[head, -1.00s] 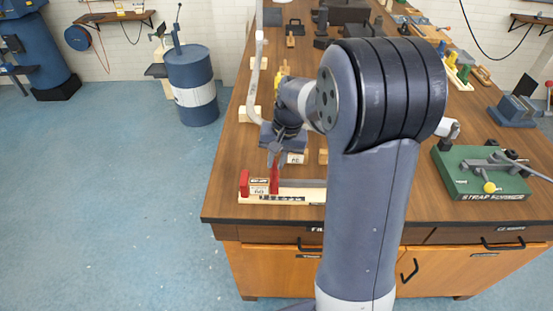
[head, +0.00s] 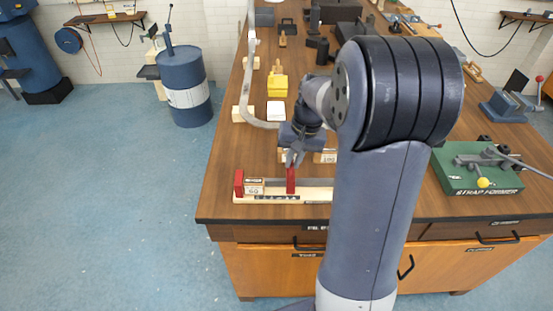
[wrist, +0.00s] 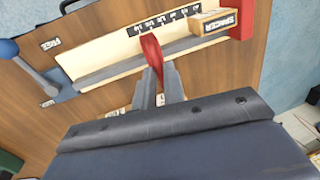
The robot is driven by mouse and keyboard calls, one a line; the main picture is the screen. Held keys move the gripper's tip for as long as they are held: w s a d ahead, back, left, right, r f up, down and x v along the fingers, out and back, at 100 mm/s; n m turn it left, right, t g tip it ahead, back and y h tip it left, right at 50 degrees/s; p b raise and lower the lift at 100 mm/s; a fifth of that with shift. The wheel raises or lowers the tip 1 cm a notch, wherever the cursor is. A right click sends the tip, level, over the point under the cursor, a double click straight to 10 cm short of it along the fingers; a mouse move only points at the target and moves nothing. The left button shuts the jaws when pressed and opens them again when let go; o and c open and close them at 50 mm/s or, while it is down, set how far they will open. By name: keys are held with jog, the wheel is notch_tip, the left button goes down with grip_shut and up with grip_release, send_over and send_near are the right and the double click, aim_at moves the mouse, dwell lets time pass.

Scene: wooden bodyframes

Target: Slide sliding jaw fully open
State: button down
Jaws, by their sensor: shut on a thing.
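The red sliding jaw (head: 291,180) stands upright on a pale wooden gauge (head: 270,198) with a grey rail, near the bench's front edge. A red fixed jaw (head: 239,183) is at the gauge's left end. A wooden spacer block (head: 254,187) lies beside the fixed jaw, with a clear gap between it and the sliding jaw. My gripper (head: 294,158) is shut on the top of the sliding jaw. The wrist view shows my fingers (wrist: 160,84) on the sliding jaw (wrist: 152,52), with the spacer (wrist: 215,27) beyond. My arm hides the gauge's right end in the head view.
In the wrist view a blue-knobbed lever (wrist: 8,48) and a FREE label (wrist: 50,45) sit past the rail's other end. A green strap former (head: 478,170) stands right of my arm. Wooden blocks (head: 325,156) lie behind the gauge.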

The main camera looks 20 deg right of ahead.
jog(key=shift+s+d, duration=0.25)
jog(key=shift+d, duration=0.65)
jog(key=c, duration=1.5)
grip_release()
notch_tip(320, 180, up, 11)
jog(key=d, duration=0.2)
jog(key=shift+s+f+b, duration=0.2)
jog(key=shift+s+b, duration=0.15)
jog(key=shift+b, duration=0.1)
